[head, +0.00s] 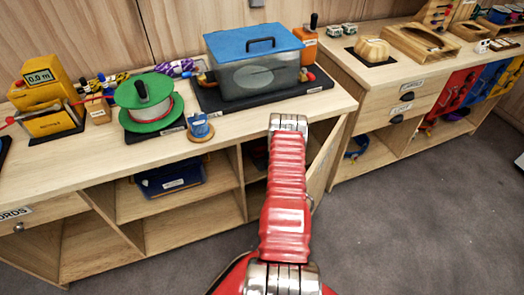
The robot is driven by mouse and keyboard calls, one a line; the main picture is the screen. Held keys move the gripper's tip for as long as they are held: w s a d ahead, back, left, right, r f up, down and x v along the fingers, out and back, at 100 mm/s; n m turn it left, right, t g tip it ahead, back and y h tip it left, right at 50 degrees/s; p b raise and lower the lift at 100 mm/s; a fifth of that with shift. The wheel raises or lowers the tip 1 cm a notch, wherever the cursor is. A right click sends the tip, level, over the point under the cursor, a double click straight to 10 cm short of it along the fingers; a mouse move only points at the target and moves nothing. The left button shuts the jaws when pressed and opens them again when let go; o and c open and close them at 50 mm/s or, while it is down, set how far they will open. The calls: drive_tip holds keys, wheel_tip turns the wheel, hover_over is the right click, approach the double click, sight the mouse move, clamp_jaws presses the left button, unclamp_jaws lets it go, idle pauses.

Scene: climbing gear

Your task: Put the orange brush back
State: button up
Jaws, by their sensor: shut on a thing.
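My red arm link, with silver joints, reaches up the middle of the head view and ends in front of the bench edge. My gripper cannot be made out beyond it, so what it holds is hidden. I cannot clearly pick out the orange brush. An orange labelled holder (307,44) stands at the back of the left bench, right of the blue-lidded tub. A dark upright handle (313,21) rises from it; whether it is a brush cannot be told.
The left bench holds the blue-lidded tub (258,75), a green spool (149,108), a yellow meter (42,95) and a small blue item (199,127). A second bench (372,75) with labelled drawers stands right. Grey floor (405,215) is clear at lower right.

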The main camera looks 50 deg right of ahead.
drive_tip(key=shift+f, duration=0.25)
drive_tip(key=o, duration=1.2)
drive_tip(key=shift+c, duration=0.2)
drive_tip(key=shift+r, duration=0.1)
drive_tip(key=shift+v, duration=3.7)
drive_tip(key=shift+w+a, duration=0.1)
drive_tip(key=shift+a, duration=0.05)
